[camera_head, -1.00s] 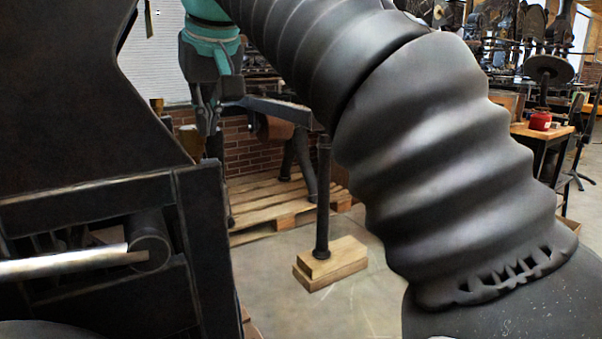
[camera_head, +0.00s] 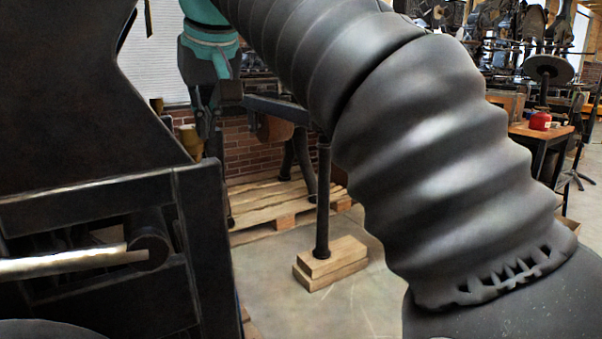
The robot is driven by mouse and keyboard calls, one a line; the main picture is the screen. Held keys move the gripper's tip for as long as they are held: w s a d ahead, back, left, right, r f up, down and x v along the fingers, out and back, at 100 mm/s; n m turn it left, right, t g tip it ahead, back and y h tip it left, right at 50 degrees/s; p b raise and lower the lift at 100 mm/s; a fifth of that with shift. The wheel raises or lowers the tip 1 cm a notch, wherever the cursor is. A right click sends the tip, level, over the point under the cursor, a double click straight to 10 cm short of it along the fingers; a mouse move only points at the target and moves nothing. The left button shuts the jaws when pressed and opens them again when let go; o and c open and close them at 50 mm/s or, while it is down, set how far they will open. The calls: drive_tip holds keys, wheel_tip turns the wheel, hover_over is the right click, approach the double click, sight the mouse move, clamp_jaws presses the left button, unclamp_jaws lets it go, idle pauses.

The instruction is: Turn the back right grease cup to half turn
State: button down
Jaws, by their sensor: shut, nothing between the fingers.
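Two brass-coloured cups show past the right edge of the dark press frame. One cup (camera_head: 157,104) is small and sits farther left. The other cup (camera_head: 190,140) is larger in view and sits to the right, partly hidden by the frame and close to my gripper. I cannot tell for sure which is the back right grease cup, nor its turn angle. My gripper (camera_head: 207,132) points down under the teal wrist. It is shut with nothing in it, and its tips are just right of the larger cup. I cannot tell whether they touch it.
The dark press frame (camera_head: 80,200) fills the left side, with a pale metal bar (camera_head: 65,264) across it. A black post stands on wooden blocks (camera_head: 331,262). A pallet (camera_head: 262,208) lies behind; the floor nearby is clear.

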drive_tip(key=shift+s+a+r+p, duration=0.1)
drive_tip(key=shift+s+a+p, duration=0.45)
drive_tip(key=shift+p, duration=0.4)
drive_tip(key=shift+s+a+p, duration=0.15)
drive_tip(key=shift+a+p, duration=0.5)
drive_tip(key=shift+p, duration=0.2)
drive_tip(key=shift+s, duration=0.1)
idle(0.3)
drive_tip(key=r, duration=0.6)
drive_tip(key=shift+s+d, duration=0.1)
drive_tip(key=shift+s, duration=0.2)
drive_tip(key=shift+w, duration=0.1)
